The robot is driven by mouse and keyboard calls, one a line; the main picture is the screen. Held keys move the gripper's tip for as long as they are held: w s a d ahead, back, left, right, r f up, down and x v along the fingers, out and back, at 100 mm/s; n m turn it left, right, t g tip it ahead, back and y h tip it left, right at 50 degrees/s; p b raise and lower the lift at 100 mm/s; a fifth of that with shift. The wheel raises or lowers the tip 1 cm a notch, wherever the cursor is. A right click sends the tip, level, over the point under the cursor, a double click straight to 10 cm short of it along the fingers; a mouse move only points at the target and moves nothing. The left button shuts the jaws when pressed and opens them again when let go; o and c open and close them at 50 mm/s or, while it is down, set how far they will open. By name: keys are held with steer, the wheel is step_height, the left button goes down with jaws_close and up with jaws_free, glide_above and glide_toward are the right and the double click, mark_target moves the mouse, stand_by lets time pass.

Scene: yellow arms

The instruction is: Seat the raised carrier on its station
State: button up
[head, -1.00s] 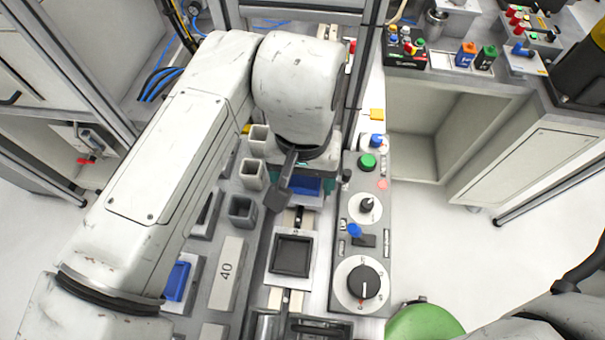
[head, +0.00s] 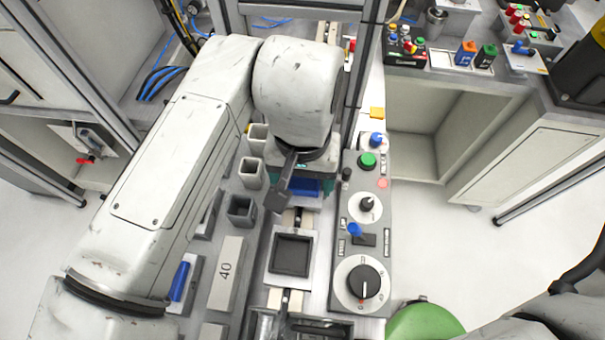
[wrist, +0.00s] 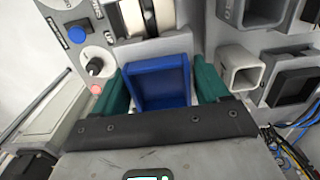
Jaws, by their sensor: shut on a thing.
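My gripper (wrist: 161,88) is shut on a blue carrier (wrist: 160,72), a shallow open tray held between two green fingers in the wrist view. In the head view, my arm covers most of my gripper (head: 312,186), and only part of the blue carrier (head: 304,188) shows below the wrist. A light square plate with a dark square recess (head: 292,255) lies on the rail, nearer the camera than the carrier. The recess looks empty. What lies directly under the carrier is hidden, so I cannot tell whether it touches anything.
A control panel with knobs (head: 364,283) and a green button (head: 367,160) runs close along the right. Square grey tubes (head: 241,210) stand to the left. A block marked 40 (head: 226,272) lies nearby.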

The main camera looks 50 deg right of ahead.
steer(key=shift+f, duration=0.4)
stand_by(0.4)
steer(key=o, duration=1.3)
steer(key=shift+r+p, duration=2.95)
steer(key=shift+r, duration=0.6)
steer(key=shift+f, duration=0.1)
